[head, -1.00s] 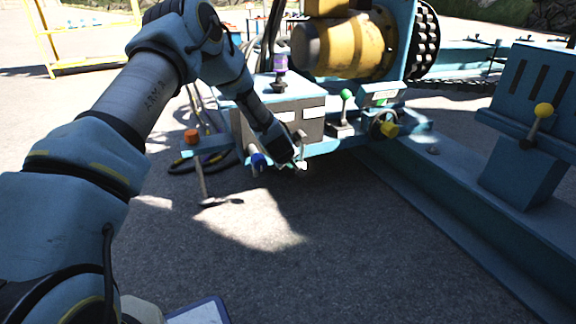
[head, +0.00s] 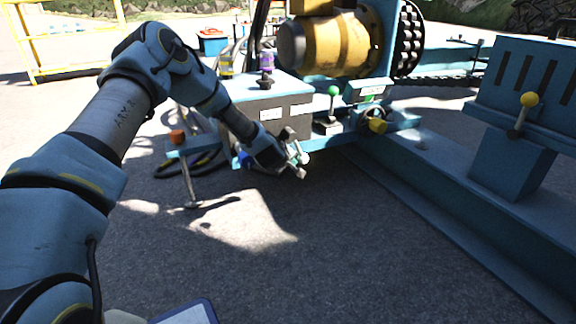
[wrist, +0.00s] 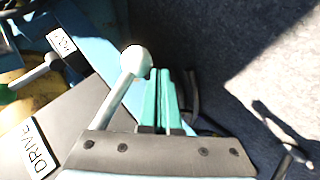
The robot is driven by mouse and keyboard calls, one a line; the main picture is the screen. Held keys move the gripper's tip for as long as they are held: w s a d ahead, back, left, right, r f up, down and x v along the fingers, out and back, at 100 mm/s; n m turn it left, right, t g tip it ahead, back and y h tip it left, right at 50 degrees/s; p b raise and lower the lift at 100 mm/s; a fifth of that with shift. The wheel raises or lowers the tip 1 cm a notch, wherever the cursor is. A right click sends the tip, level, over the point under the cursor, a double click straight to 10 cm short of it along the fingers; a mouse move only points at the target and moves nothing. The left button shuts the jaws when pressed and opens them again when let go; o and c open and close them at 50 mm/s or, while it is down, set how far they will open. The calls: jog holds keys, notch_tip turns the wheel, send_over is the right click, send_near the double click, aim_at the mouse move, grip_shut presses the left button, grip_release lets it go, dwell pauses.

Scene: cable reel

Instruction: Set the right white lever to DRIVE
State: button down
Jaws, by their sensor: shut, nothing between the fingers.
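A white lever with a round white knob (wrist: 135,60) fills the middle of the wrist view, its shaft leaning up and right from the grey panel. A DRIVE label (wrist: 38,150) is on the panel to the left of the shaft. My gripper (wrist: 166,85) is shut and empty, its teal fingers just right of the knob and shaft. I cannot tell whether they touch the lever. In the head view my gripper (head: 299,164) is low in front of the control box (head: 270,98), and my arm hides part of the box.
A green-knobbed lever (head: 333,92) stands right of the box. A yellow-knobbed lever (head: 528,100) is on a pedestal at the far right. A post with an orange top (head: 177,137) stands to the left of my gripper. The ground in front is clear.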

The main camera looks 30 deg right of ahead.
jog(key=shift+s+d+r+p, duration=0.1)
jog(key=shift+d+p, duration=0.6)
jog(key=shift+d, duration=0.5)
jog(key=p+v, duration=0.4)
jog(key=v, duration=0.7)
jog(key=shift+p, duration=0.35)
